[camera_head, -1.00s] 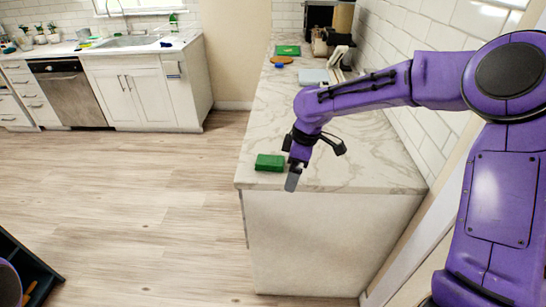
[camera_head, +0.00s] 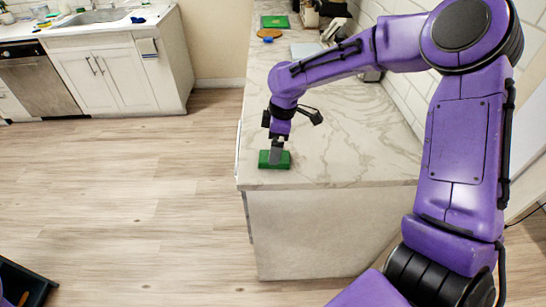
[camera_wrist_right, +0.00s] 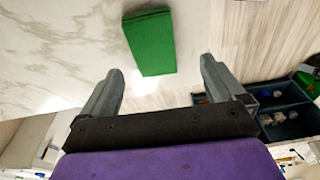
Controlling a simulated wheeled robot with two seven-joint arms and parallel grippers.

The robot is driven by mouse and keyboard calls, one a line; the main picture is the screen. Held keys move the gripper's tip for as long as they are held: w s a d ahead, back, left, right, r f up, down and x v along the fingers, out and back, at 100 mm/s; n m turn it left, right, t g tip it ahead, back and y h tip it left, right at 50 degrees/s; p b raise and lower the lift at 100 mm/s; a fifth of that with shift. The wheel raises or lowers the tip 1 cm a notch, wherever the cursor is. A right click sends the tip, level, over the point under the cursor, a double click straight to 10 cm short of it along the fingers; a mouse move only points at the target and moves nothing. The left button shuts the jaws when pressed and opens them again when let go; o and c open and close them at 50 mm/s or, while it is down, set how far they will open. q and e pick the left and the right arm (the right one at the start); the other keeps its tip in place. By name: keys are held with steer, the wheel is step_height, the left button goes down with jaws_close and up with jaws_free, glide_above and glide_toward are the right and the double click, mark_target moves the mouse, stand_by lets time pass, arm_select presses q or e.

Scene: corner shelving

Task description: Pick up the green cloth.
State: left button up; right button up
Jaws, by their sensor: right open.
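The green cloth (camera_head: 265,160) is a folded, flat block near the front left corner of the marble counter. My right gripper (camera_head: 276,158) is over it in the head view, pointing down and partly covering it. In the right wrist view the cloth (camera_wrist_right: 150,42) lies beyond and between the two open fingertips of my right gripper (camera_wrist_right: 160,75), with nothing between the fingers. It looks apart from both fingers. My left gripper is not in view.
The marble counter (camera_head: 350,150) is bare around the cloth; its front and left edges are close. A green board (camera_head: 275,21) and a round brown item (camera_head: 269,33) lie farther back. A tiled wall runs along the right. A dark compartment box (camera_head: 25,285) stands at lower left.

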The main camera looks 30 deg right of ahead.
mark_target(284, 163)
steer(key=f, duration=0.3)
steer(key=f+p, duration=0.1)
steer(key=shift+w+d+f, duration=0.35)
steer(key=shift+w+d, duration=0.05)
steer(key=shift+a+f, duration=0.1)
steer(key=shift+f, duration=0.15)
steer(key=c, duration=1.1)
steer(key=shift+c, duration=0.2)
